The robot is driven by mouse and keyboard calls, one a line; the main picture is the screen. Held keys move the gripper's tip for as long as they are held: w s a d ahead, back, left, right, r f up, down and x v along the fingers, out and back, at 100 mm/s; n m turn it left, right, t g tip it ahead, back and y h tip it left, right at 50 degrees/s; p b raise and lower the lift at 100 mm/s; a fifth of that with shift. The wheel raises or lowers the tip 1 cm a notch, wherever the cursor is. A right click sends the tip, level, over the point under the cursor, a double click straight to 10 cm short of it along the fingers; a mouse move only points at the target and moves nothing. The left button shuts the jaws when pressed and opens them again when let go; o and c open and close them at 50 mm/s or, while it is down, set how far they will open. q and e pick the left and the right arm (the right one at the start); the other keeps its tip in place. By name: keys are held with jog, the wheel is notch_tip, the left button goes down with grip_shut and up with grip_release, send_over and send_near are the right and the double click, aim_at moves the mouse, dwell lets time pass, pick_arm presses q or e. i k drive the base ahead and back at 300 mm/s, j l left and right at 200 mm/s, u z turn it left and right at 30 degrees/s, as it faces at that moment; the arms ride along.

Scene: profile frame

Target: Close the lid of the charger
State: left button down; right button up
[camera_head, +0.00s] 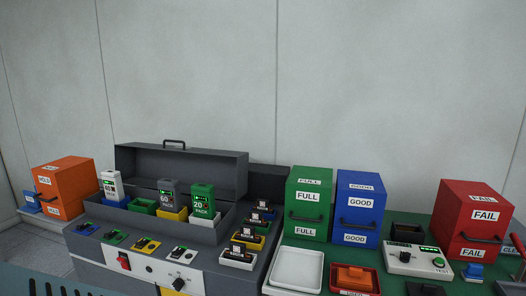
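The charger is a grey box with a light front panel (143,268), standing at the left of the view. Its dark grey lid (180,167) stands open, raised at the back of the box, with a small handle (174,143) on its upper edge. Inside, a white pack (112,186), a grey pack (168,195) and a green pack (203,201) stand upright in coloured bays. They rise above the box's front rim. Neither of my grippers shows in the view.
An orange HOLD box (65,183) stands left of the charger. A green FULL box (309,208), a blue GOOD box (361,205) and a red FAIL box (473,220) stand to the right. A white tray (296,268) and a tester (418,260) lie in front.

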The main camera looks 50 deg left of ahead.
aim_at(139, 163)
jog(key=u, duration=2.05)
